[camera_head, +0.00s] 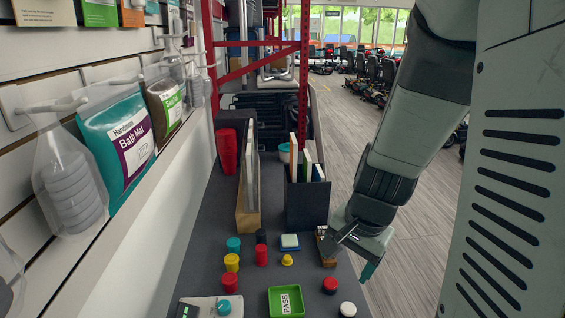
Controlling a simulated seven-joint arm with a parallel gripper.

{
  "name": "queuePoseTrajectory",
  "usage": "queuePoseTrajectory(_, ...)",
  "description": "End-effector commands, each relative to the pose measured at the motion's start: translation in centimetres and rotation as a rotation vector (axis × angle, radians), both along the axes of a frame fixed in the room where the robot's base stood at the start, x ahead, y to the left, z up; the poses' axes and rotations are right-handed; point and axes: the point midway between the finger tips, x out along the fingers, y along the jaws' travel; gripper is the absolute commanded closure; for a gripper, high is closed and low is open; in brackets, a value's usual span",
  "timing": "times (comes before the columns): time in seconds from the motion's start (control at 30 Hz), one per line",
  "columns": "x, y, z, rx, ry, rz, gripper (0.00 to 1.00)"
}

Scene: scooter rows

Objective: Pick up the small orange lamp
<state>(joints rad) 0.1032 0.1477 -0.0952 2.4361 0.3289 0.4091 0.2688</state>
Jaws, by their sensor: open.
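I cannot clearly make out a small orange lamp. A small orange-brown item (326,250) with a dark top stands at the right edge of the dark counter (200,262); its right side is partly hidden by my gripper, and I cannot tell whether it is the lamp. My gripper (348,258) is open at the counter's right edge, directly beside this item. One finger is close to it, and the other, teal-tipped, hangs further right over the floor side. Nothing shows between the fingers. I cannot tell whether the near finger touches the item.
A green PASS tray (286,301) lies at the front. A dark file box (307,200) and wooden holder (248,215) stand behind. A shelf wall rises left.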

Motion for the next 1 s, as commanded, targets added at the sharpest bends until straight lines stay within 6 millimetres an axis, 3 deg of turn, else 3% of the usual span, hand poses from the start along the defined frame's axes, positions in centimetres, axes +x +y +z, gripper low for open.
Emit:
queuePoseTrajectory(0.03, 0.0, -0.8, -2.5, 0.005, 0.043, -0.066, 0.24)
queuePoseTrajectory(0.1, -0.1, -1.9, -5.3, 0.003, 0.083, -0.156, 0.24)
queuePoseTrajectory(0.3, -1.4, -4.3, -11.5, -0.021, 0.172, -0.351, 0.24)
queuePoseTrajectory(0.8, -2.3, -5.4, -18.4, -0.039, 0.207, -0.428, 0.24)
queuePoseTrajectory(1.0, -2.2, -5.3, -19.7, -0.040, 0.203, -0.426, 0.24)
